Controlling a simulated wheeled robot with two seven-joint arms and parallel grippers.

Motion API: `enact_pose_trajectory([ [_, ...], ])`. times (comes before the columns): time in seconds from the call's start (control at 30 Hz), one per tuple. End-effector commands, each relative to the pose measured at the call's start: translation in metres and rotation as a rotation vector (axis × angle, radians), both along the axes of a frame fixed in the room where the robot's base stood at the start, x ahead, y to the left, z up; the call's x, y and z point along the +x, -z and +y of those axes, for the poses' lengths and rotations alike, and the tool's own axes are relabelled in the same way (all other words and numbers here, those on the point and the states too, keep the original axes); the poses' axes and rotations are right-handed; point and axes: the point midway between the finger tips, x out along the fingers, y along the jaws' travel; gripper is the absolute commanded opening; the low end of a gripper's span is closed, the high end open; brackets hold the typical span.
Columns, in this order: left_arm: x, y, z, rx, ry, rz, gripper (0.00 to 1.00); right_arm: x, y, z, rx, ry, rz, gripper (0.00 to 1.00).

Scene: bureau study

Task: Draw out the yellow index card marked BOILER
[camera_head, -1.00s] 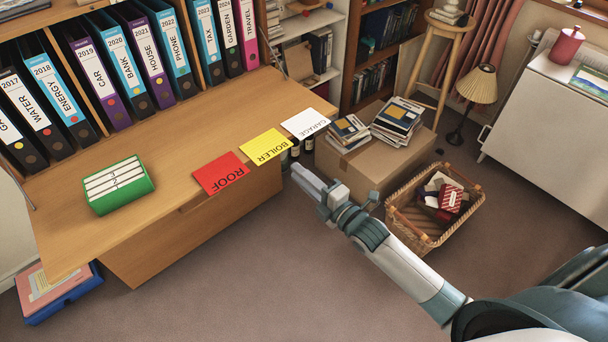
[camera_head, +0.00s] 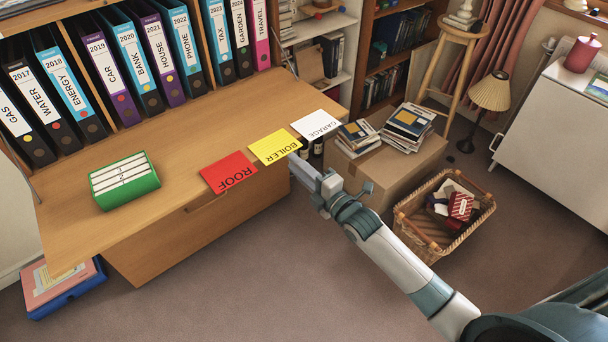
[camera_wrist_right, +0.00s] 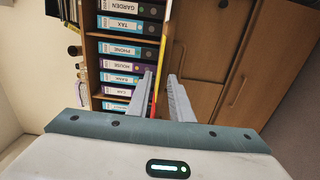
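The yellow BOILER card (camera_head: 274,147) lies flat at the desk's front edge, between the red ROOF card (camera_head: 229,173) and the white GARAGE card (camera_head: 317,124). My right gripper (camera_head: 293,160) is at the yellow card's front edge, its fingers pointing toward the desk. In the right wrist view my right gripper (camera_wrist_right: 161,75) is open. Thin yellow (camera_wrist_right: 157,84) and red (camera_wrist_right: 152,110) card edges show edge-on in the gap between its fingers, nearer the left finger. I cannot tell whether a finger touches a card. My left gripper is out of view.
A green box (camera_head: 125,182) with white strips sits on the desk (camera_head: 165,150). Labelled binders (camera_head: 105,62) stand along its back. A cardboard box (camera_head: 385,178) with books and a wicker basket (camera_head: 440,248) stand on the floor beside my right arm.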

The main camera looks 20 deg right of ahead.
Motion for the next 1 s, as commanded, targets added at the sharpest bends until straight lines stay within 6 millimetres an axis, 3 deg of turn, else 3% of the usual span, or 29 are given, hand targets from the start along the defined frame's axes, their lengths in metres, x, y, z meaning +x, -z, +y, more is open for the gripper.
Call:
enact_pose_trajectory([
  [0.4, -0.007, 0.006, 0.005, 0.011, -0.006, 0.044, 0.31, 0.033, 0.000, 0.012, -0.002, 0.000, -0.001, 0.20],
  [0.87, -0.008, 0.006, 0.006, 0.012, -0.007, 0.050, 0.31, 0.038, 0.000, 0.014, 0.000, 0.000, 0.001, 0.20],
  [1.0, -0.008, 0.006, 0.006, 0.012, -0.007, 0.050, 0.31, 0.038, 0.000, 0.014, 0.000, 0.000, 0.001, 0.00],
])
